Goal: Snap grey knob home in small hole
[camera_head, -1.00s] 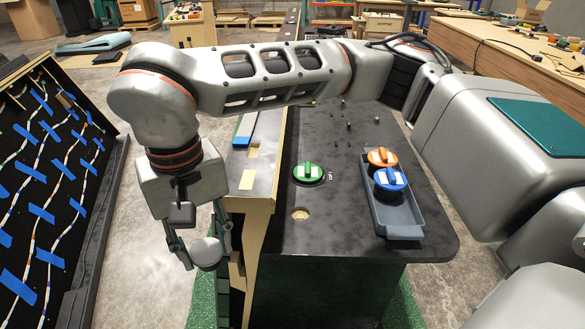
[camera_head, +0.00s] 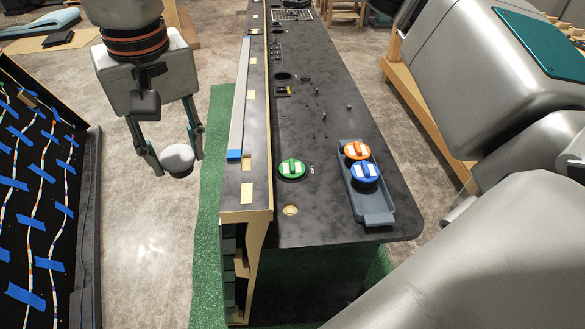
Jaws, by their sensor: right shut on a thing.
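The grey knob (camera_head: 178,154) is a pale round piece held off the console's left side, above the floor. My right gripper (camera_head: 176,161) points down with its fingers on either side of the knob and is shut on it. A small round hole (camera_head: 291,210), with a light wood-coloured inside, lies open and empty near the front of the dark console top (camera_head: 330,222). The gripper and knob are to the left of this hole and apart from it. My left gripper is not in view.
A green knob (camera_head: 292,169) sits on the console just behind the hole. A grey tray (camera_head: 378,219) to the right holds an orange knob (camera_head: 357,150) and a blue knob (camera_head: 365,177). A board with blue tape (camera_head: 50,264) stands at left.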

